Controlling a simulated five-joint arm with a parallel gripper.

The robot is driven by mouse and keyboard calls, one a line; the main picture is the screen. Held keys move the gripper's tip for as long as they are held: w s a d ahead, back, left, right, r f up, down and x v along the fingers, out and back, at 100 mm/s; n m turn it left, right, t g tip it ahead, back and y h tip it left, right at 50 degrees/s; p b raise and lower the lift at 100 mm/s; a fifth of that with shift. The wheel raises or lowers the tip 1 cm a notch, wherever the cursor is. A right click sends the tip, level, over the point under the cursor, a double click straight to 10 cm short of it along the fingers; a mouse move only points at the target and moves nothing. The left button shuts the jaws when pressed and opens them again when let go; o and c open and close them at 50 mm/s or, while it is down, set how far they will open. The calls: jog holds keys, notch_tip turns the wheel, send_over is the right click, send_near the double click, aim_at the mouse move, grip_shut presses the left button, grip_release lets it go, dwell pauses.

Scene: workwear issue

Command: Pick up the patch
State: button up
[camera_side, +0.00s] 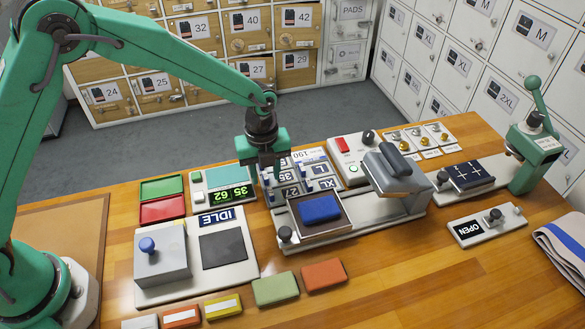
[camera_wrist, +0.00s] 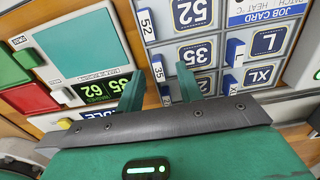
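No single thing is marked as the patch, and I cannot tell which piece it is. A green flat piece (camera_side: 275,289) and an orange flat piece (camera_side: 323,275) lie apart on the table's front part. A blue pad (camera_side: 319,209) lies on the plate of the press. My gripper (camera_side: 270,172) is above the size-card board, left of the press. In the wrist view my gripper (camera_wrist: 160,72) is open, its two green fingers apart and nothing visibly held. Beyond them are a 35 card (camera_wrist: 197,53) and a 52 card (camera_wrist: 192,12). The fingers hide part of the board.
The press (camera_side: 394,172) has a dark raised head right of the blue pad. A unit marked IDLE (camera_side: 217,219) with a blue knob stands left. A display reading 35 62 (camera_side: 230,194) is behind it. An OPEN switch box (camera_side: 486,225) is at right.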

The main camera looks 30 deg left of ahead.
aim_at(266, 176)
jog(key=shift+f, duration=0.1)
dwell(0.4)
grip_shut()
jog(key=shift+r, duration=0.85)
notch_tip(266, 176, up, 2)
jog(key=shift+r, duration=0.15)
jog(key=s+d+r, duration=0.7)
jog(key=s, duration=0.2)
jog(key=shift+s, duration=0.2)
